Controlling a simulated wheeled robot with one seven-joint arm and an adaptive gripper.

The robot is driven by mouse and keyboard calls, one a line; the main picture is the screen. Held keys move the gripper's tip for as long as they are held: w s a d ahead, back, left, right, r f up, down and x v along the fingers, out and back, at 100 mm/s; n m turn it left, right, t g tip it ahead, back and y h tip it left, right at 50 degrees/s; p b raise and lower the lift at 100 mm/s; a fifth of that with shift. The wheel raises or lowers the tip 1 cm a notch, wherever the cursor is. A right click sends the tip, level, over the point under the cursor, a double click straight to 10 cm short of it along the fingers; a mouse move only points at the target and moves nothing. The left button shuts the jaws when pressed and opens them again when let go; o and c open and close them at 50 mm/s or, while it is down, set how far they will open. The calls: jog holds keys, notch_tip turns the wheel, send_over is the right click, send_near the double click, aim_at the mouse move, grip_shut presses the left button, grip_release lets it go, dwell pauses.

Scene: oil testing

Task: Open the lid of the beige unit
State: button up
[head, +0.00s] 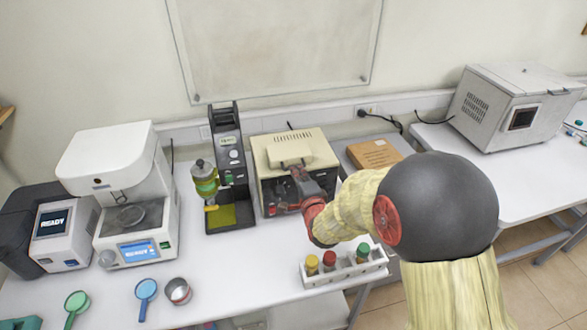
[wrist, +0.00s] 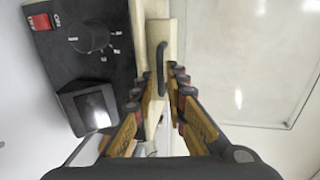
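The beige unit (head: 297,144) stands in the middle of the bench, with a raised block on its beige top and a dark front panel. In the wrist view its black front (wrist: 70,40) shows a knob, a small screen and a red switch, turned sideways. A dark curved handle (wrist: 161,65) sits on the beige lid edge (wrist: 158,30). My gripper (wrist: 158,82) is open, its fingers apart on either side of the handle's line. I cannot tell whether they touch it. In the head view my gripper (head: 301,180) is at the unit's front and hides part of it.
A black tester (head: 228,150) with a green-yellow base stands close on the left. A white rack (head: 345,268) with capped bottles is in front, near my arm. A brown box (head: 374,153) lies to the right. White machines (head: 118,165) stand further left.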

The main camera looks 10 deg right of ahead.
aim_at(290, 159)
jog(key=shift+x, duration=2.05)
grip_shut()
